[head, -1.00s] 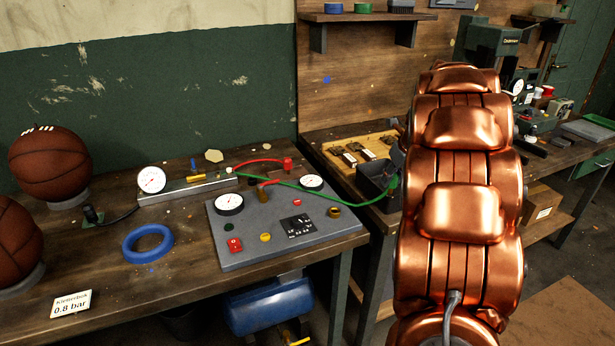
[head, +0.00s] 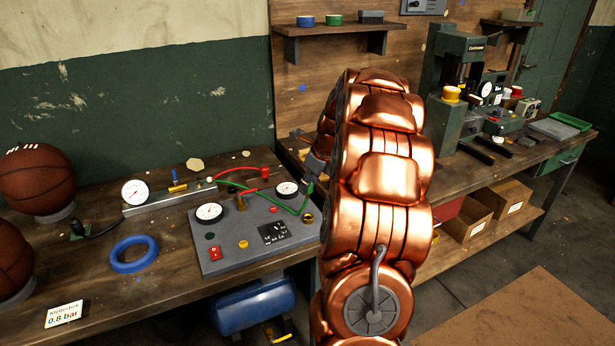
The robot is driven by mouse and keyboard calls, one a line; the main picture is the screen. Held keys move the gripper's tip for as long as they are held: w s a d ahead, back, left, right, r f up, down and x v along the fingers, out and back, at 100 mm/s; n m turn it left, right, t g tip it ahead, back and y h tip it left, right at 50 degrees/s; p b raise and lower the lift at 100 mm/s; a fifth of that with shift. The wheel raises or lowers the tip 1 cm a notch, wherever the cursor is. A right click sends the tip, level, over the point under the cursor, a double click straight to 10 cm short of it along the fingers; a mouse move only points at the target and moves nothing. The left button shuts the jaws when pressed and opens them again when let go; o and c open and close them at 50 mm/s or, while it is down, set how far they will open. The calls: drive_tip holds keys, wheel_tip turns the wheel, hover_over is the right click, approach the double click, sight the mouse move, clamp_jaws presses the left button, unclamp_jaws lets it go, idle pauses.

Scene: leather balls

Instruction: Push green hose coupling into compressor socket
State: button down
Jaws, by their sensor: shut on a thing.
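The green hose (head: 262,193) runs from the manifold bar (head: 165,195) across the back of the grey compressor panel (head: 225,262) and bends up at its right end to my gripper (head: 311,180). My gripper is shut on the green coupling at the hose end, above the panel's right rear edge. The coupling is small and mostly hidden by the fingers. A brass socket (head: 307,219) stands on the panel below my gripper, apart from it. Another brass fitting (head: 242,203) stands between the two white gauges (head: 209,213). My arm hides the area right of the panel.
A red hose (head: 236,170) with a red coupling lies behind the panel. A blue ring (head: 133,254) and basketballs (head: 37,180) are at left. A blue tank (head: 253,306) is under the bench. A press (head: 458,85) stands on the right bench.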

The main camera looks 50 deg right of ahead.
sight(308, 198)
drive_tip(key=shift+f+b, duration=1.8)
drive_tip(key=shift+f, duration=1.1)
drive_tip(key=shift+p, duration=0.4)
drive_tip(key=shift+f+p, duration=0.5)
drive_tip(key=shift+f, duration=0.95)
idle(0.5)
drive_tip(key=c, duration=0.8)
unclamp_jaws()
drive_tip(key=shift+v, duration=6)
drive_tip(key=shift+w, duration=0.1)
